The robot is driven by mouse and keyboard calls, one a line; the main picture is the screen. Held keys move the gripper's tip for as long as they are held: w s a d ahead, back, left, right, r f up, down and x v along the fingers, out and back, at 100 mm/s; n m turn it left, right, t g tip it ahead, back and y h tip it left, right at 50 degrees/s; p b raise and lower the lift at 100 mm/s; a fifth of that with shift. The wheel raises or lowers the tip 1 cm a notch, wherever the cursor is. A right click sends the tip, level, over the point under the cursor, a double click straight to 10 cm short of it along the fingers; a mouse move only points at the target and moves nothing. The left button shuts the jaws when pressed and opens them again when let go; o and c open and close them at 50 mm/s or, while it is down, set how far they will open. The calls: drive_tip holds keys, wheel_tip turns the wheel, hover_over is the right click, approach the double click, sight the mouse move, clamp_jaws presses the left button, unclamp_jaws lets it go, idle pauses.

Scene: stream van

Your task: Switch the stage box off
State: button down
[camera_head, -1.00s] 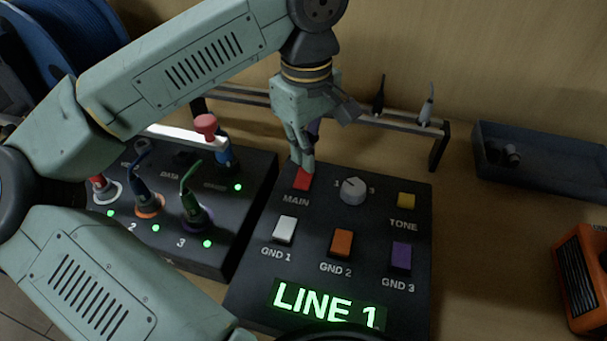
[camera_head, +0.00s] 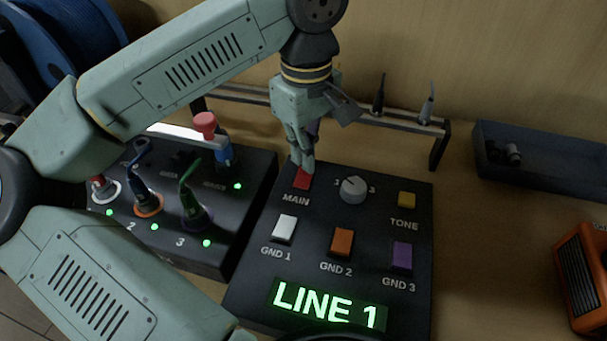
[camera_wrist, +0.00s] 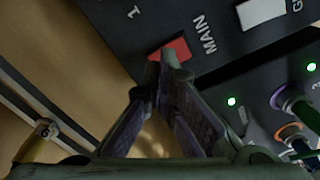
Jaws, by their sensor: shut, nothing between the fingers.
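The black stage box (camera_head: 318,198) lies on the wooden bench with its screen lit green, reading LINE 1. Its red MAIN switch (camera_head: 301,181) is at the upper left of the panel, and the wrist view shows it too (camera_wrist: 172,51). My gripper (camera_head: 306,168) is shut and empty, pointing down with its fingertips at the far edge of the MAIN switch. In the wrist view the closed fingertips (camera_wrist: 170,58) overlap the red switch; I cannot tell whether they press it. A knob (camera_head: 353,190) sits right of MAIN.
Around the panel are the yellow TONE (camera_head: 406,200), white GND 1 (camera_head: 284,229), orange GND 2 (camera_head: 341,242) and purple GND 3 (camera_head: 401,256) switches. A second box (camera_head: 226,246) with plugged cables and green lights stands left. A rail (camera_head: 437,146) runs behind; a dark tray (camera_head: 545,172) is right.

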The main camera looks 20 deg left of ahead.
drive_tip(key=shift+f+b, duration=0.85)
drive_tip(key=shift+f, duration=0.15)
drive_tip(key=shift+r, duration=0.1)
idle(0.3)
drive_tip(key=shift+r+p, duration=2.25)
drive_tip(key=shift+r, duration=1.25)
drive_tip(key=shift+f, duration=0.1)
